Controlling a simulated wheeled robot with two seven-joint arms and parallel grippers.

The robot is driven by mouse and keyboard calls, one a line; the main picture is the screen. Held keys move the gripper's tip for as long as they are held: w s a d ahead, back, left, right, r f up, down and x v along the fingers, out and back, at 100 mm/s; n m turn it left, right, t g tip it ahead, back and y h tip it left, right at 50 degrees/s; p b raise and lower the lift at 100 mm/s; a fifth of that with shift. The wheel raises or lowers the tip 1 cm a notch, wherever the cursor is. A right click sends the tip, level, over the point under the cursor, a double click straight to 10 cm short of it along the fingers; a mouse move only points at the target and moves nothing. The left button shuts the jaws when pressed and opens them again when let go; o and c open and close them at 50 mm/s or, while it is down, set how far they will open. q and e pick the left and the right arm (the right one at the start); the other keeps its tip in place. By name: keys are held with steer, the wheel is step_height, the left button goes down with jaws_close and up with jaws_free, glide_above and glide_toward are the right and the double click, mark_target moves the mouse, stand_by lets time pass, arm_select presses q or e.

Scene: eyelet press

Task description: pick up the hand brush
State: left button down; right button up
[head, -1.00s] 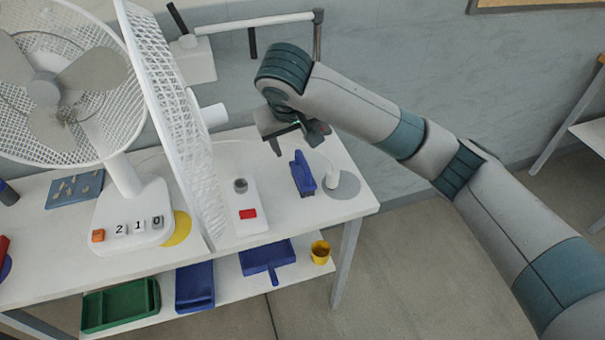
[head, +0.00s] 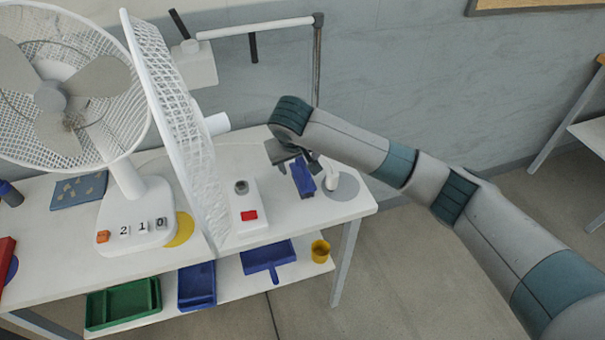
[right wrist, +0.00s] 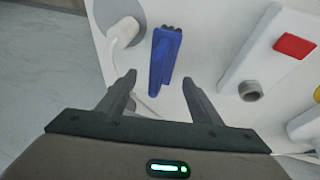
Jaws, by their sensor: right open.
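The blue hand brush (head: 303,180) lies on the white table near its right end, beside a white stand on a grey disc. In the right wrist view the brush (right wrist: 161,62) shows ahead of the fingertips, roughly midway between them, with its dark end pointing away. My right gripper (head: 296,163) is at the far end of the brush in the head view, and it partly hides it. In the right wrist view the right gripper (right wrist: 159,82) has its fingers apart with nothing between them. My left gripper is not in view.
A white press box with a red button (head: 248,215) stands left of the brush. The white stand (head: 335,184) is close on its right. Large fans (head: 170,110) stand on the left. A blue dustpan (head: 266,256) and yellow cup (head: 320,250) are on the lower shelf.

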mark_target(300, 170)
steer(key=shift+w+f, duration=0.1)
steer(key=shift+f, duration=0.2)
steer(key=shift+w+f+p, duration=0.3)
steer(key=shift+f+p, duration=0.35)
steer(key=shift+p+x, duration=0.4)
steer(key=shift+x, duration=0.75)
steer(key=shift+w+f, duration=0.15)
steer(key=shift+f, duration=0.55)
steer(key=shift+c, duration=0.7)
steer(key=c, duration=1.1)
